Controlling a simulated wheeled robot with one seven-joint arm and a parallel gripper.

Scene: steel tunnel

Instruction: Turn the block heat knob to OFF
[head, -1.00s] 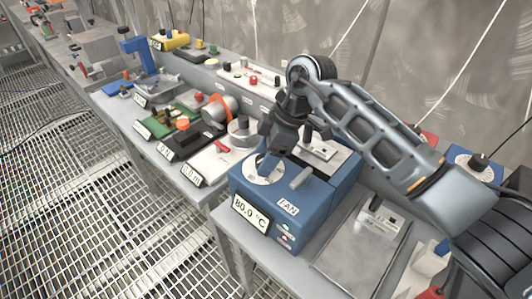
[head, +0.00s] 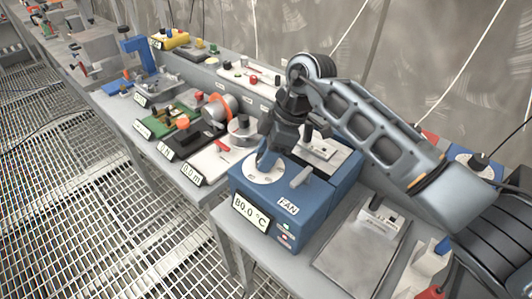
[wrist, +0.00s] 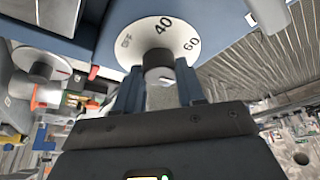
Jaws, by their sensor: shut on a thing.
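The blue heater block box (head: 290,215) stands on the grey bench, with a front display reading 80.0 °C (head: 250,212). A white round dial (head: 265,174) lies on its top. In the wrist view the dial (wrist: 133,40) shows the marks OFF, 40 and 60. In the head view my gripper (head: 266,155) points down onto the dial and hides the knob. The knob's pointer cannot be made out.
A grey handle (head: 301,177) beside a FAN label (head: 288,206) stands right of the dial, close to my gripper. A white panel with a red lever (head: 220,146) is to the left. A flat metal plate (head: 350,250) lies to the right.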

